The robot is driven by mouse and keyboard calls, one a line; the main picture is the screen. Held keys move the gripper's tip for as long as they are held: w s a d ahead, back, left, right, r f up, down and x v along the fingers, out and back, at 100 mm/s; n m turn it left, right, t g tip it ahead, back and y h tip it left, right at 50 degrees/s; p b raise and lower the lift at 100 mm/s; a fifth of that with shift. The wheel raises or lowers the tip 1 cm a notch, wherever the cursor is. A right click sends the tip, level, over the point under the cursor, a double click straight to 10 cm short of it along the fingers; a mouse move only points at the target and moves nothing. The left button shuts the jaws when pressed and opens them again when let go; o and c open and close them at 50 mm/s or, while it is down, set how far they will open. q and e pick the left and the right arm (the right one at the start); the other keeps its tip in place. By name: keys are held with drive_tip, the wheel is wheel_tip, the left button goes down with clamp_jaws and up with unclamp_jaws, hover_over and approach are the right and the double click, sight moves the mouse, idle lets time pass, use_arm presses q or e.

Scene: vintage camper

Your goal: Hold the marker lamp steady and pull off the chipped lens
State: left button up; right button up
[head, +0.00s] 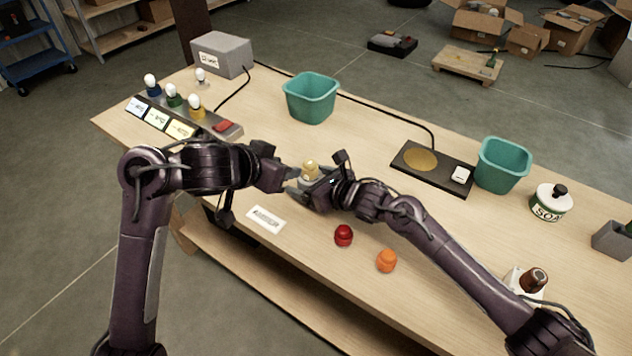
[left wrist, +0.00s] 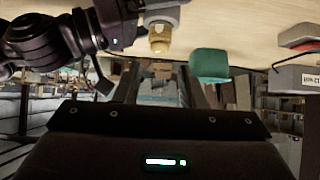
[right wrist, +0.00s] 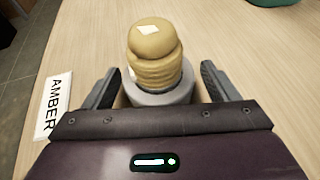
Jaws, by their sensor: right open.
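The marker lamp has a tan, ribbed lens (right wrist: 152,50) with pale patches on a grey round base (right wrist: 165,96), upright on the table. The lens also shows in the head view (head: 310,170) and in the left wrist view (left wrist: 160,38). My right gripper (right wrist: 158,88) is open, its fingers on either side of the base with gaps visible. It also shows in the head view (head: 308,186). My left gripper (head: 282,180) is just left of the lamp. Its fingers stand apart and empty in the left wrist view (left wrist: 162,85).
A red lens (head: 343,235) and an orange lens (head: 386,260) lie near the front edge. An AMBER label (head: 266,219) lies by the lamp. Teal bins (head: 311,98) (head: 503,165), a black pad (head: 432,168), and a lamp rack (head: 175,118) stand farther back.

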use_arm(q)
drive_tip(key=shift+o, duration=0.3)
use_arm(e)
drive_tip(key=c, duration=1.2)
use_arm(q)
drive_tip(key=shift+o, duration=1.3)
drive_tip(key=shift+d, duration=0.1)
drive_tip(key=shift+o, duration=0.2)
drive_tip(key=d+r+m+g+h, duration=0.1)
drive_tip(key=d+m, duration=0.3)
drive_tip(key=d, duration=0.2)
drive_tip(key=shift+w+r+g+h, duration=0.4)
drive_tip(key=m+g, duration=0.2)
drive_tip(key=g, duration=0.1)
approach(303, 167)
drive_tip(key=d+f, duration=0.1)
drive_tip(key=shift+w+x, duration=0.1)
drive_tip(key=shift+x, duration=2)
drive_tip(key=shift+w+x, duration=0.15)
drive_tip(key=shift+x, duration=1.9)
drive_tip(key=shift+a, duration=0.15)
drive_tip(key=shift+c, duration=0.3)
